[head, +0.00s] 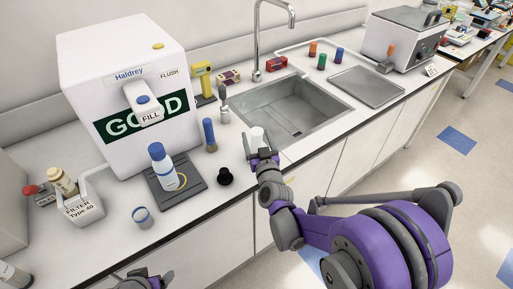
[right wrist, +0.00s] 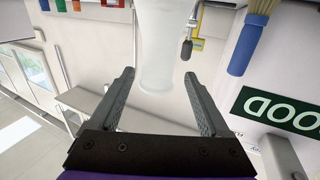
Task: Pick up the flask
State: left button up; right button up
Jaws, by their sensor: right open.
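A translucent white vessel, which looks like the flask (head: 257,137), stands near the sink's front left corner. My right gripper (head: 262,155) is just in front of it. In the right wrist view, the flask (right wrist: 158,45) shows beyond the open fingers of the right gripper (right wrist: 159,80), roughly in line with the gap between them. The fingers do not appear to be closed on it. In the head view, part of the flask is hidden behind the gripper. My left gripper (head: 147,280) shows only in part at the bottom edge, and its fingers are not clear.
A white dispenser (head: 125,60) stands at the left, with a blue-capped bottle (head: 164,172) on a dark pad before it. A black knob-like piece (head: 225,176) and a blue-handled brush (head: 210,135) are left of the flask. The sink (head: 285,110) lies to the right.

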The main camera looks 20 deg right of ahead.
aim_at(256, 129)
jog(key=w, duration=0.1)
jog(key=w+p, duration=0.1)
jog(key=w, duration=0.2)
jog(key=shift+w+d+r+p, duration=0.25)
jog(key=shift+w+p, duration=0.05)
jog(key=shift+w, duration=0.05)
jog(key=shift+w+f, duration=0.1)
jog(key=shift+w, duration=0.15)
jog(key=shift+s, duration=0.3)
jog(key=shift+c, duration=0.4)
pick_arm(q)
jog(key=r, duration=0.1)
jog(key=w+r, duration=0.1)
jog(key=shift+r, duration=0.3)
pick_arm(e)
jog(key=shift+w, duration=0.1)
grip_shut()
